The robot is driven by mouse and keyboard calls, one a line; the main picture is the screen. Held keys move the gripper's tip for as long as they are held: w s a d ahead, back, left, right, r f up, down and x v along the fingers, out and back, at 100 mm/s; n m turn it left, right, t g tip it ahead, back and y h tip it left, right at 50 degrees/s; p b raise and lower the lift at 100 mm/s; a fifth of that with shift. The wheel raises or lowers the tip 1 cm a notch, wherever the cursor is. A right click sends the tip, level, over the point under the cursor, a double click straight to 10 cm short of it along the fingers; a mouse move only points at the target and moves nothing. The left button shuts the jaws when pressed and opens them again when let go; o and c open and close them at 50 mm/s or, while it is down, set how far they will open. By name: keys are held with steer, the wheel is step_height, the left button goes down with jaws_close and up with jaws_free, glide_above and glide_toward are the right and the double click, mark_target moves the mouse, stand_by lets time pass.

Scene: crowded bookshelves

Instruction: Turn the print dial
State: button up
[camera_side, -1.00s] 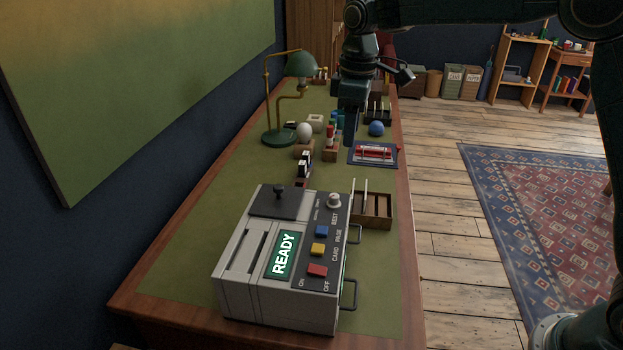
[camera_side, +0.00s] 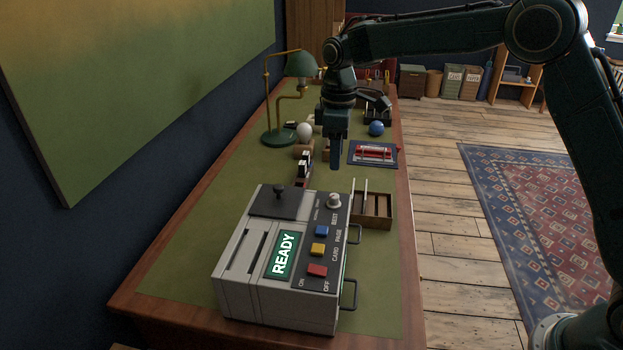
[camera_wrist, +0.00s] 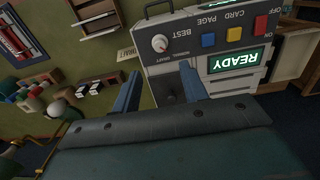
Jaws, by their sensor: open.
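The print dial (camera_side: 334,201) is a round pale knob on the dark control panel of a grey machine (camera_side: 240,290). In the wrist view the dial (camera_wrist: 160,43) sits near the top centre, between the words BEST and DRAFT, with a mark on its face. My gripper (camera_side: 335,166) hangs pointing down above the desk, just behind and above the dial in the side view, apart from it. Its two blue fingers (camera_wrist: 159,84) show spread and empty in the wrist view, and the dial lies beyond their tips.
Blue (camera_side: 322,231), yellow (camera_side: 318,249) and red (camera_side: 317,270) buttons line the panel beside a lit READY screen (camera_side: 283,255). A wooden tray (camera_side: 376,222) is right of the machine; a green lamp (camera_side: 301,66) stands farther back.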

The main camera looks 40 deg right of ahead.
mark_target(334, 195)
step_height(334, 195, down, 11)
steer(key=shift+r, duration=0.15)
stand_by(0.4)
jaws_close()
